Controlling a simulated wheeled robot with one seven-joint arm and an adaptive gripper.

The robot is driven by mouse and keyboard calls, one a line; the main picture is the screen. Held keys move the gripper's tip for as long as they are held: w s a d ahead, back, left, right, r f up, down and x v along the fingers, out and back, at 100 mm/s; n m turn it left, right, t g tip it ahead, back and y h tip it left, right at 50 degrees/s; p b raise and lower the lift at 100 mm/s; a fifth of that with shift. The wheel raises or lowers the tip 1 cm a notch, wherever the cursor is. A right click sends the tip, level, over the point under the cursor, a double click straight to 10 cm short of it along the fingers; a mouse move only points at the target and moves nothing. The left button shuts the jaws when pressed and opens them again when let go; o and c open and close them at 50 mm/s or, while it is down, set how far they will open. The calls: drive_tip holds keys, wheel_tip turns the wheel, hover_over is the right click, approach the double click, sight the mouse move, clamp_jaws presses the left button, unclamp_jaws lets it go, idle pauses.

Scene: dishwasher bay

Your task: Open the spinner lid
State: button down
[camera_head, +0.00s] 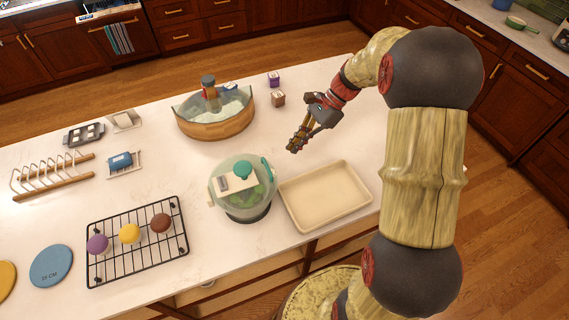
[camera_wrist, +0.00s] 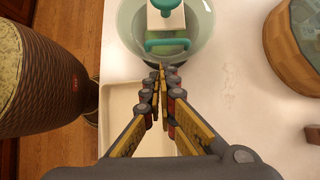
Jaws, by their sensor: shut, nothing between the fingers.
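The salad spinner (camera_head: 243,190) stands on the counter near its front edge, a clear bowl on a dark base with green contents. Its lid (camera_head: 237,183) has a pale bar across it, a teal knob (camera_head: 243,169) and a teal handle at the side. The lid appears to be seated on the bowl. In the wrist view the spinner's teal handle (camera_wrist: 168,45) is just beyond the fingertips, with the knob (camera_wrist: 167,5) cut by the top edge. My gripper (camera_head: 294,147) is shut and empty, above the counter to the right of the spinner. It also shows in the wrist view (camera_wrist: 161,70).
A cream tray (camera_head: 325,197) lies right of the spinner. A wooden tub (camera_head: 215,122) stands behind it. A black wire rack (camera_head: 138,270) with coloured round items is at left. Two small boxes stand behind the gripper. Bare counter lies between tub and tray.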

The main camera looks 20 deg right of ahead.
sight(274, 174)
drive_tip(key=x, duration=0.9)
drive_tip(key=shift+a+f+b, duration=0.1)
drive_tip(key=shift+f+b, duration=0.2)
drive_tip(key=shift+f, duration=0.15)
drive_tip(key=shift+r, duration=0.1)
